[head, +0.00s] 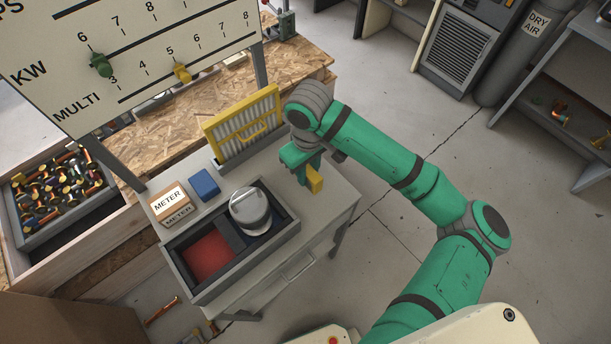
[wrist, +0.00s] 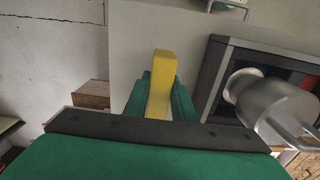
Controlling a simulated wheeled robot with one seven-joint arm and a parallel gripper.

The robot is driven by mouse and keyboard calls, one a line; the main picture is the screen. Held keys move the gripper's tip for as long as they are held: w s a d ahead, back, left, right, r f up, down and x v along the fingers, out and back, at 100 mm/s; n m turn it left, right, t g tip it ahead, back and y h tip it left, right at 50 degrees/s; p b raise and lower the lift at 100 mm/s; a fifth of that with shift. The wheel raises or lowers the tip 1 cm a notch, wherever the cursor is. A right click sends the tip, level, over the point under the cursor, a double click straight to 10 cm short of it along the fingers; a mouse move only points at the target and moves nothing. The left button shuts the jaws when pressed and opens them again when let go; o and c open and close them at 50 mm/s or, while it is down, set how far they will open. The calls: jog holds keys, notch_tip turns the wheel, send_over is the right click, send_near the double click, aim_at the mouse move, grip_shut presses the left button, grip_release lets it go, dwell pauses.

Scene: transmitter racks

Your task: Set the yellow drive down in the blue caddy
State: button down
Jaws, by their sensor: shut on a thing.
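My gripper (head: 308,174) is shut on the yellow drive (head: 316,185), a small block that sticks out below the fingers. In the wrist view the yellow drive (wrist: 162,72) stands between the two green fingers of my gripper (wrist: 160,104). The caddy (head: 188,268) is a dark grey two-part tray on the bench top. Its left compartment has a red floor (head: 208,256); its right one has a dark blue floor (head: 272,226). A metal pot (head: 250,210) stands in the blue part and hides much of it. The drive is right of the caddy, apart from it.
A METER box (head: 170,204) and a small blue block (head: 205,184) sit behind the caddy. A yellow-framed ribbed panel (head: 243,125) stands upright at the back of the bench, close to my gripper. The bench top right of the caddy looks clear.

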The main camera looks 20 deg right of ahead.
jog(key=shift+w+d+f, duration=0.2)
jog(key=shift+w+f, duration=0.15)
jog(key=shift+f, duration=0.15)
jog(key=shift+w+d+f, duration=0.2)
jog(key=shift+w+f, duration=0.1)
jog(key=shift+f, duration=0.15)
jog(key=shift+w+d+f, duration=0.1)
jog(key=shift+w+f, duration=0.05)
jog(key=shift+f, duration=0.8)
jog(key=shift+w+d+f, duration=0.1)
jog(key=shift+f, duration=0.85)
jog(key=shift+f, duration=0.15)
jog(key=c, duration=1.5)
grip_release()
